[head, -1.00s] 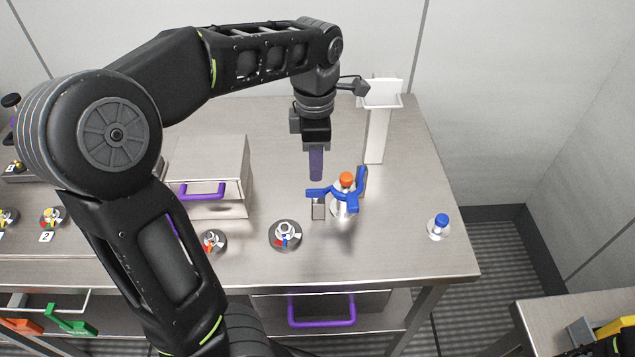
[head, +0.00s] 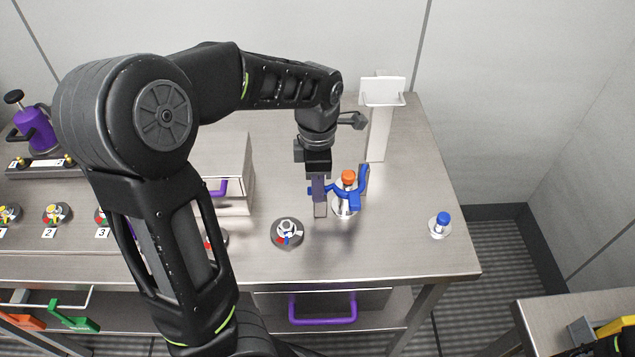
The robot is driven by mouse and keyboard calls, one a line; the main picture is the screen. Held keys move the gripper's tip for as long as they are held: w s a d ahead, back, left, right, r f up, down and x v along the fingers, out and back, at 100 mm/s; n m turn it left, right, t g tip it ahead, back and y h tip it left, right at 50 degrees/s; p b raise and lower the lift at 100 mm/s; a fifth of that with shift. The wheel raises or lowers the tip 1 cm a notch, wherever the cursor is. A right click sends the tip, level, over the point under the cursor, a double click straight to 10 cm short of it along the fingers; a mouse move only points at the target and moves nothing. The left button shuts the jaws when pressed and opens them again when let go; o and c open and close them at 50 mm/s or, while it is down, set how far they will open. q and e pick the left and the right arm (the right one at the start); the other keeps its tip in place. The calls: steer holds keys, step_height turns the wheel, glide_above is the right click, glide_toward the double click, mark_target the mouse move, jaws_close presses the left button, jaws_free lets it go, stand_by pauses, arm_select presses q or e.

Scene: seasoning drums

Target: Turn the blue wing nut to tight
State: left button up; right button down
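The blue wing nut (head: 352,201) sits around a silver post with an orange cap (head: 348,177) on the right part of the bench. One wing points left, and another rises at the back right beside a grey block. My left gripper (head: 319,196) points down at the left wing. Its fingers overlap this wing in the head view and hide part of it. I see the fingers edge-on, so I cannot tell their gap or whether they touch the wing.
A blue-capped knob (head: 441,219) stands near the bench's right edge. A round dial (head: 287,233) lies front left of the wing nut. A white-topped stand (head: 379,130) rises behind. A metal box (head: 232,160) with a purple handle is left, partly behind my arm. Bench between nut and knob is clear.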

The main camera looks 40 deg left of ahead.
arm_select(q)
jaws_close()
